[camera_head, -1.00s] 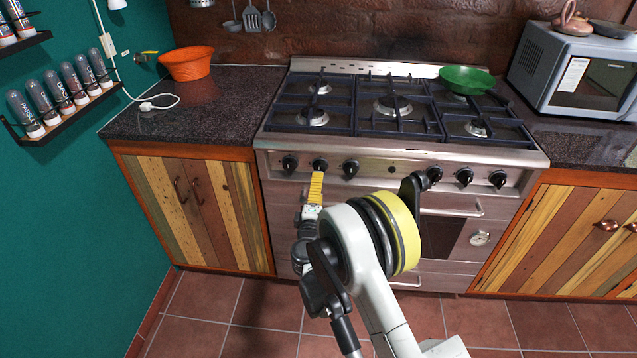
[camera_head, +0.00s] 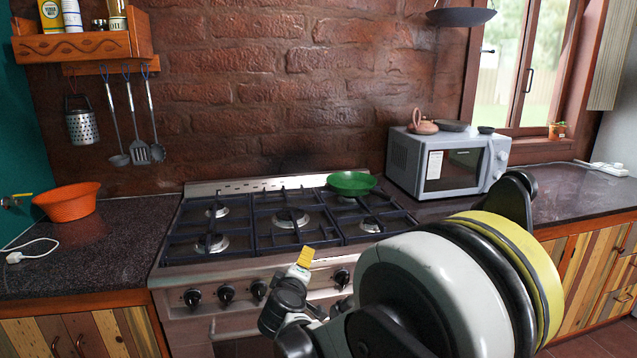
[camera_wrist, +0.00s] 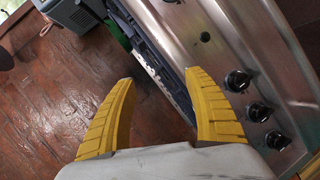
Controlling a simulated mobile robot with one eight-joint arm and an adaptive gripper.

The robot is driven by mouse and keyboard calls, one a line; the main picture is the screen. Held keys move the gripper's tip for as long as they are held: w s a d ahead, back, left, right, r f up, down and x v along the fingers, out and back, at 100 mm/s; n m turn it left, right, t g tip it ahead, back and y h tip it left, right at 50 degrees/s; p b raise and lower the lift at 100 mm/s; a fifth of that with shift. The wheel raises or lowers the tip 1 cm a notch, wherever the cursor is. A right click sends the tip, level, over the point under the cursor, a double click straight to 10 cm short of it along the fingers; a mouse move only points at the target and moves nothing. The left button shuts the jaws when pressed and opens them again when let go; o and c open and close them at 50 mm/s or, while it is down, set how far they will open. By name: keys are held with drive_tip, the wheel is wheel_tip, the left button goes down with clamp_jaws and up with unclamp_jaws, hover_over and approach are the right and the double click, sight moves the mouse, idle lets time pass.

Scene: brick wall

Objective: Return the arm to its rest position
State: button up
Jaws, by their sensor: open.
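My gripper (camera_head: 305,257) has yellow fingers and is in front of the stove's front edge, near the knobs. In the wrist view, the two yellow fingers of my gripper (camera_wrist: 165,80) are spread apart with nothing between them. My arm is folded, and its large white and yellow joint fills the lower right of the head view. The joint hides part of the stove front and the counter.
The stove (camera_head: 180,280) has black grates and a green pan (camera_head: 352,182) at the back right. A microwave (camera_head: 450,165) stands right of it. An orange bowl (camera_head: 68,203) sits on the left counter. Utensils (camera_head: 140,150) hang on the brick wall.

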drive_tip(key=s+d+r+m+g+h, duration=0.1)
drive_tip(key=s+d+r+m+g, duration=0.15)
drive_tip(key=s+d, duration=0.6)
drive_tip(key=s+d+r+m+g, duration=0.2)
drive_tip(key=s+d+r+m, duration=0.3)
drive_tip(key=d, duration=0.6)
drive_tip(key=s+d+f+m+g+y, duration=0.1)
drive_tip(key=s+d+f+m, duration=0.1)
drive_tip(key=s, duration=0.9)
drive_tip(key=s+d+f+m+g+y, duration=0.1)
drive_tip(key=s+d+f+m+g, duration=0.1)
drive_tip(key=s, duration=1)
drive_tip(key=shift+d+f+m, duration=0.3)
drive_tip(key=shift+f+m, duration=0.1)
drive_tip(key=shift+m, duration=0.05)
drive_tip(key=shift+c, duration=0.3)
